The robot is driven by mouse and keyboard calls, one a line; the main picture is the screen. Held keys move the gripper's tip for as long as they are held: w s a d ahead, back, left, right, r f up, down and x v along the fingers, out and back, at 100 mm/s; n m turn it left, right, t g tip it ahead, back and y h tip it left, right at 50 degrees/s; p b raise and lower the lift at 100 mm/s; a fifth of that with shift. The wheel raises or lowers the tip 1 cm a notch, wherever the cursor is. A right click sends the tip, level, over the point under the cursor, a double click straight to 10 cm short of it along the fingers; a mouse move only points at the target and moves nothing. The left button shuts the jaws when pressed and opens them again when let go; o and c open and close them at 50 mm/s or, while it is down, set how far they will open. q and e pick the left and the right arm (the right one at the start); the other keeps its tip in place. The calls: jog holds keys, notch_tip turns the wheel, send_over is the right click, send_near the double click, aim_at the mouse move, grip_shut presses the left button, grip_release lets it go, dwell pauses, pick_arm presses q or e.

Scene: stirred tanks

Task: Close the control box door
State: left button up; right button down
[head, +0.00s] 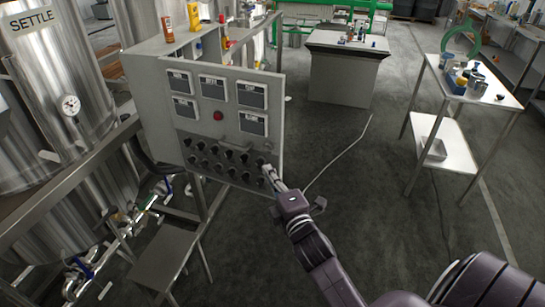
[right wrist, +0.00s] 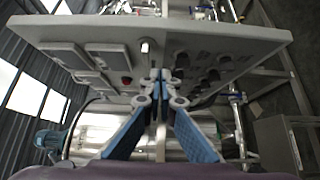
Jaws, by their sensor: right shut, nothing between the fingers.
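The control box (head: 140,62) is a light grey cabinet at the left centre of the head view. Its door (head: 207,118) is a grey panel with several small displays, a red button and rows of black knobs. The door appears to stand ajar, its right edge angled away from the box top. My right gripper (head: 268,172) is shut and empty at the door's lower right, close to the knobs; I cannot tell whether it touches. In the right wrist view, the closed fingertips (right wrist: 161,76) lie in front of the door panel (right wrist: 200,45). My left gripper is not in view.
A white table (head: 470,75) is at the right, and a grey bench (head: 343,75) behind.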

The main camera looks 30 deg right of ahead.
aim_at(273, 159)
jog(key=w+d, duration=0.2)
jog(key=w+d+p, duration=0.1)
jog(key=w+d, duration=0.1)
jog(key=shift+w+p, duration=0.25)
jog(key=shift+p, duration=0.05)
jog(key=shift+a, duration=0.1)
jog(key=shift+w+d+f, duration=0.1)
jog(key=shift+d, duration=0.15)
